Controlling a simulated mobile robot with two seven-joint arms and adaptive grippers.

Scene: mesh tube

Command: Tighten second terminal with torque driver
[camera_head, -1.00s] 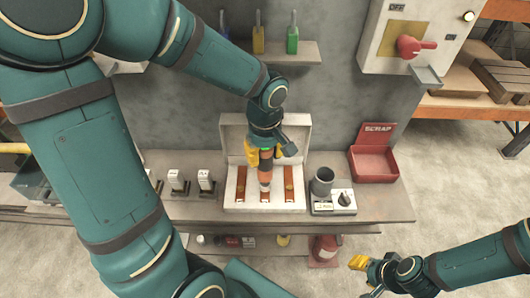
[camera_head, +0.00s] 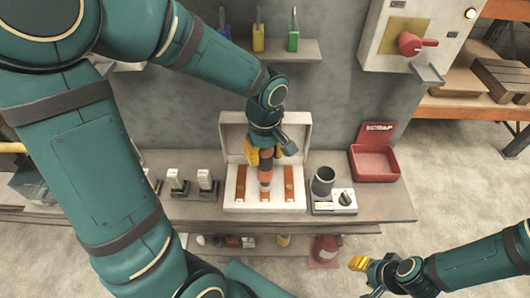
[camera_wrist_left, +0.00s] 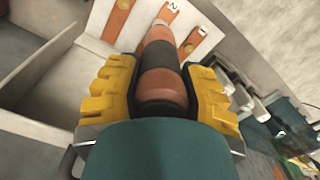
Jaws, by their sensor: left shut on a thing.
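My left gripper (camera_head: 265,157) is shut on the torque driver (camera_head: 266,173), an orange tool with a dark band. The driver points down at the middle terminal strip (camera_head: 266,196) in the open white box (camera_head: 236,203). In the left wrist view the driver (camera_wrist_left: 165,83) sits between the yellow fingers of my left gripper (camera_wrist_left: 163,88). Its tip lies near a copper strip marked 2 (camera_wrist_left: 168,11); whether it touches the terminal is hidden. My right gripper (camera_head: 358,264) is at the lower right, away from the bench; its fingers are too small to judge.
A dark cup (camera_head: 322,181) and a small device with a black knob (camera_head: 343,200) stand right of the box. A red scrap bin (camera_head: 374,163) is further right. White-topped parts (camera_head: 205,180) stand left. A shelf (camera_head: 285,51) holds tools behind.

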